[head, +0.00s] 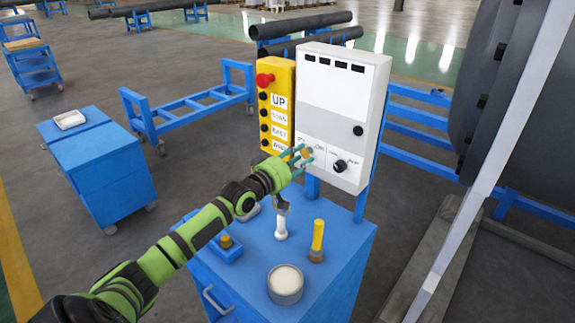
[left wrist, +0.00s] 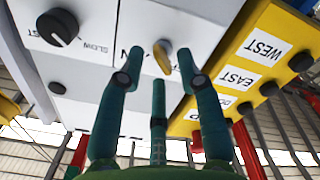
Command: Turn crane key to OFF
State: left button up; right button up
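The crane key (head: 308,153) is a small brass-coloured piece on the lower left of the white control box (head: 343,90). In the left wrist view the key (left wrist: 162,63) stands out from the white panel, beside lettering that is partly hidden by a finger. My left gripper (head: 303,155) is at the panel with its teal fingers spread. In the left wrist view the left gripper (left wrist: 162,50) has one fingertip on each side of the key, with a visible gap on both sides. The OFF marking cannot be read. My right gripper is not in view.
A yellow pendant (head: 277,105) with a red button and labelled black buttons adjoins the box on the left. A black knob (head: 340,166) sits right of the key. The blue cabinet top (head: 335,238) below holds a round tin (head: 285,284) and several small items.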

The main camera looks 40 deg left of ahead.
pick_arm(q)
jog(key=s+a, duration=0.1)
jog(key=s, duration=1)
jog(key=shift+s, duration=0.3)
